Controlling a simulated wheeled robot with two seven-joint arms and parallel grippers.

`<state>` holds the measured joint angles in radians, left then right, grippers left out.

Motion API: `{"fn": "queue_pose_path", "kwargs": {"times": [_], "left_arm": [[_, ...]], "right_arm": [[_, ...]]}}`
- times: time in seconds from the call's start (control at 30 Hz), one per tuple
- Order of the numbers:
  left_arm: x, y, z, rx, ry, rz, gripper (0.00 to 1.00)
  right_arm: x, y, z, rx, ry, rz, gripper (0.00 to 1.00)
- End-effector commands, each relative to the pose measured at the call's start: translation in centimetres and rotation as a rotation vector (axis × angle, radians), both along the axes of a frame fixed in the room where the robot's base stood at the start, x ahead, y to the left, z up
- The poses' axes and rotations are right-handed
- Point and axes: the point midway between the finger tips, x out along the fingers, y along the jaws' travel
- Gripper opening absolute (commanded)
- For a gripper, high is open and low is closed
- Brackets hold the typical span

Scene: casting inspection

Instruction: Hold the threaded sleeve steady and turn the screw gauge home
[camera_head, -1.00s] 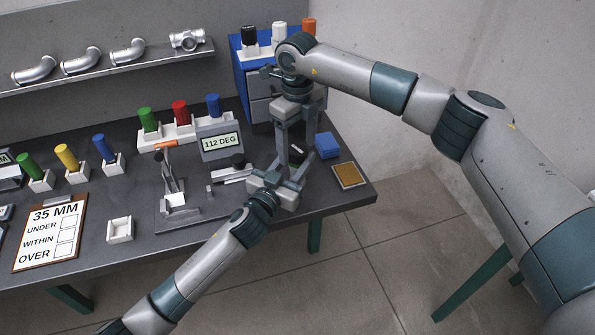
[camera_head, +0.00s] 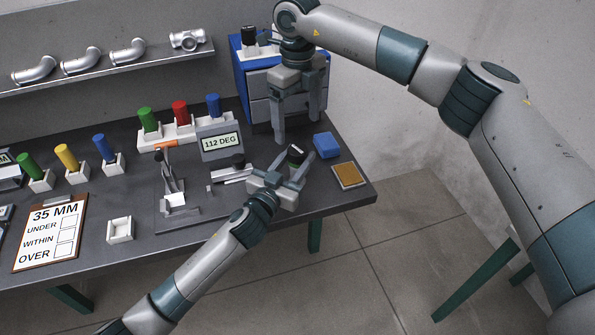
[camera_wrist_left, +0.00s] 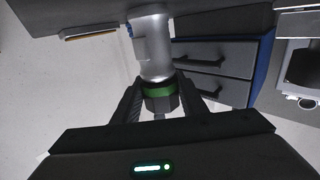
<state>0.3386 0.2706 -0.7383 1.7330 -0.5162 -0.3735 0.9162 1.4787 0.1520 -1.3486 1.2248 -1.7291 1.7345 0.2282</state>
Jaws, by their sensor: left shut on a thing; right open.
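The screw gauge (camera_head: 296,153) shows in the head view as a dark knob between the fingers of my left gripper (camera_head: 292,166). In the left wrist view the gauge has a dark faceted knob with a green band (camera_wrist_left: 158,92), in line with the end of a silver threaded sleeve (camera_wrist_left: 152,48). I cannot tell how deep the gauge sits. My right gripper (camera_head: 298,130) is open and empty, pointing down above the gauge and apart from it.
A blue block (camera_head: 326,145) and a brown-topped pad (camera_head: 348,175) lie at the table's right end. A blue drawer cabinet (camera_head: 262,97) stands behind. A display reading 112 DEG (camera_head: 221,142) and a grey fixture (camera_head: 178,203) stand to the left.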

Motion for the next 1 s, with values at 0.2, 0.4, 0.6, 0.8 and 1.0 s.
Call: {"fn": "queue_pose_path", "kwargs": {"times": [0.2,0.4,0.6,0.8,1.0], "left_arm": [[0.0,0.0,0.0,0.0,0.0,0.0,0.0],[0.0,0.0,0.0,0.0,0.0,0.0,0.0],[0.0,0.0,0.0,0.0,0.0,0.0,0.0],[0.0,0.0,0.0,0.0,0.0,0.0,0.6],[0.0,0.0,0.0,0.0,0.0,0.0,0.6]], "right_arm": [[0.0,0.0,3.2,0.0,-0.001,0.001,0.82],[0.0,0.0,4.4,0.001,0.001,0.001,0.82],[0.0,0.0,4.4,0.001,0.001,0.001,0.82],[0.0,0.0,4.4,0.001,0.001,0.001,0.82],[0.0,0.0,4.4,0.001,0.001,0.001,0.82]]}}
